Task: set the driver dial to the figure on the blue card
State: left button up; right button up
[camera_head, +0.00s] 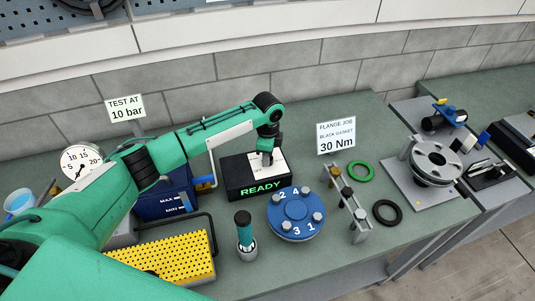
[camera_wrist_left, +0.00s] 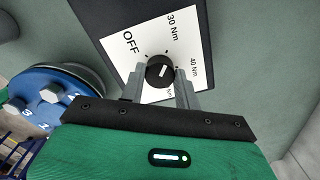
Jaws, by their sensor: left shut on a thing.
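The driver dial is a black knob (camera_wrist_left: 160,71) on a white plate (camera_wrist_left: 128,62) marked OFF, 30 Nm, 40 Nm and one more Nm label, partly hidden. A pale mark shows on the knob; I cannot tell which label it points to. In the head view the dial's dark box (camera_head: 236,178) shows a green READY. My left gripper (camera_head: 266,158) points down over its white plate and hides the knob. In the left wrist view its fingers (camera_wrist_left: 158,88) are shut on the knob. A white card (camera_head: 336,138) reads FLANGE JOB, BLACK GASKET, 30 Nm; no blue card is evident.
Another card (camera_head: 126,108) reads TEST AT 10 bar, above a gauge (camera_head: 82,160). Green (camera_head: 361,171) and black (camera_head: 387,212) rings lie to the right.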

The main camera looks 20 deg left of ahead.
pick_arm(q)
jog(key=shift+r, duration=0.1)
jog(key=o, duration=1)
jog(key=shift+d, duration=0.1)
notch_tip(320, 180, up, 14)
jog(key=b, duration=0.4)
